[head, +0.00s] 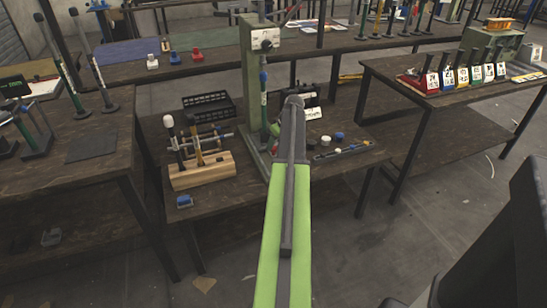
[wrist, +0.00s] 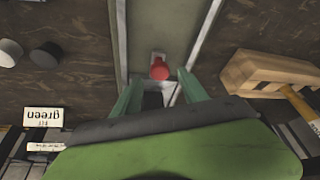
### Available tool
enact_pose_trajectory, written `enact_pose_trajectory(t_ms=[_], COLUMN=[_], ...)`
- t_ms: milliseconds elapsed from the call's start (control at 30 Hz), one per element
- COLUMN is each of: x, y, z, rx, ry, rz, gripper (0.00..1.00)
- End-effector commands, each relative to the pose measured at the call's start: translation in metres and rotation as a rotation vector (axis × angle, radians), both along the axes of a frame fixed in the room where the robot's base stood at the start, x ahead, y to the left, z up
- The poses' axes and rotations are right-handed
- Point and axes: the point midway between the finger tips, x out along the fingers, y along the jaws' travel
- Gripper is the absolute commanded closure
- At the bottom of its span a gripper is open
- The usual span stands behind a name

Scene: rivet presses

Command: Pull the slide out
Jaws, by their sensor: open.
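The green rivet press (head: 253,90) stands on the middle table. My own green arm covers part of its base in the head view. In the wrist view, the grey-green press base (wrist: 163,22) runs between pale edges. A red knob (wrist: 160,70) sits on a small pale piece, which looks like the front of the slide (wrist: 157,56). My gripper (wrist: 160,75) is open, with one finger on each side of the knob. I see gaps between the knob and both fingers. I cannot tell how their heights compare. The gripper is hidden in the head view.
A wooden block with tools (head: 202,171) stands left of the press, and its end (wrist: 262,75) shows close to the right of my gripper. A black crate (head: 207,105) is behind it. Small round caps (head: 339,137) lie right.

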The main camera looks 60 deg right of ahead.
Motion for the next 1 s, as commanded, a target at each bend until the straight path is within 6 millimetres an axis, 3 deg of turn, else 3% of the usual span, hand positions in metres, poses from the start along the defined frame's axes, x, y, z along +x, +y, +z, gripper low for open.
enact_pose_trajectory(t_ms=[33,100,433,833,1000], x=[0.005,0.009,0.012,0.012,0.012], y=[-0.002,-0.002,-0.002,-0.002,-0.002], z=[-0.019,-0.026,-0.027,-0.027,-0.027], rx=[0.000,0.000,0.000,0.000,0.000], ry=[0.000,0.000,0.000,0.000,0.000], rz=[0.001,0.001,0.001,0.001,0.002], gripper=[0.49,0.49,0.49,1.00,1.00])
